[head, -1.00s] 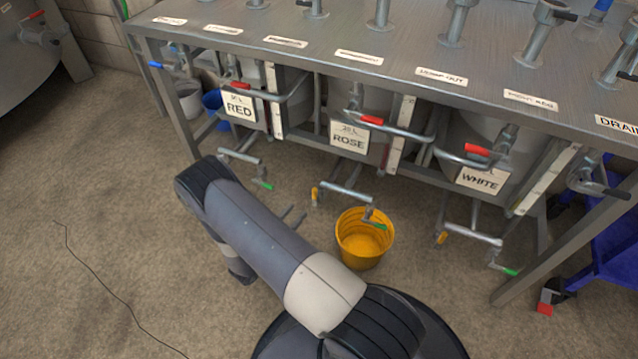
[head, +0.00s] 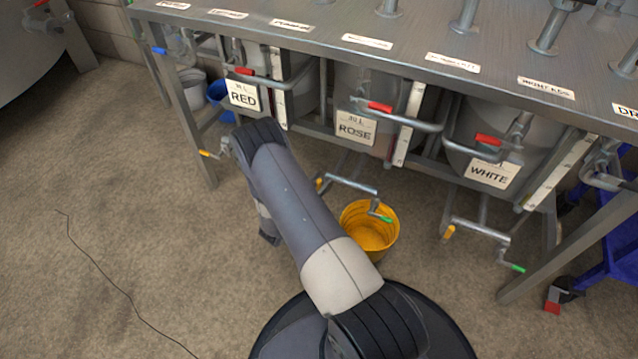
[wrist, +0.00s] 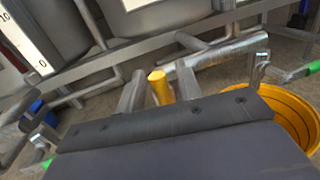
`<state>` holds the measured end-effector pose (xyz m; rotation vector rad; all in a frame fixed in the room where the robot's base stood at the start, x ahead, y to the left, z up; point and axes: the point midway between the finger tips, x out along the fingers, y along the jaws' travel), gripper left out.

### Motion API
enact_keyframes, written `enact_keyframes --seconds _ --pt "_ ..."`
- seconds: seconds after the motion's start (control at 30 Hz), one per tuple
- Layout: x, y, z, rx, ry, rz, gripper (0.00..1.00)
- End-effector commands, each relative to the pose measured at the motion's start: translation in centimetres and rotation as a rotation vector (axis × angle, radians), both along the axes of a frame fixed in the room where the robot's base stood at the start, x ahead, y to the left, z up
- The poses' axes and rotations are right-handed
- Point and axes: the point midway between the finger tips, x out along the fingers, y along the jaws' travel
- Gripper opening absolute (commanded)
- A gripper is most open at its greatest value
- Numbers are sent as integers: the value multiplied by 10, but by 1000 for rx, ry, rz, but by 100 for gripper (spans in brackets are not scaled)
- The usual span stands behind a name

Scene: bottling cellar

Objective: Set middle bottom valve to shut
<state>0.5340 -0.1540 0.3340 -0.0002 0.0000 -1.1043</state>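The middle bottom pipe hangs under the ROSE tank. It has a yellow handle (head: 319,182) at its left end and a green handle (head: 381,217) at its right end, above the orange bucket (head: 368,243). In the wrist view, the yellow handle (wrist: 158,88) stands between the two fingers of my gripper (wrist: 158,92), with a gap on each side. My gripper is open and does not appear to touch the handle. In the head view my arm hides the gripper.
Above are red-handled valves by the RED sign (head: 243,96), ROSE sign (head: 355,129) and WHITE sign (head: 492,173). The steel table's legs frame the tanks. The orange bucket (wrist: 290,117) is close on the right in the wrist view.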

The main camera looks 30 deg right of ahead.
Motion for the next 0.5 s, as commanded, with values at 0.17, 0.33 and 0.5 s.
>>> enact_keyframes --seconds 0.17,0.33,0.5 --pt "0 0 0 0 0 0 33" --pt "0 0 0 0 0 0 20" --pt "0 0 0 0 0 0 6"
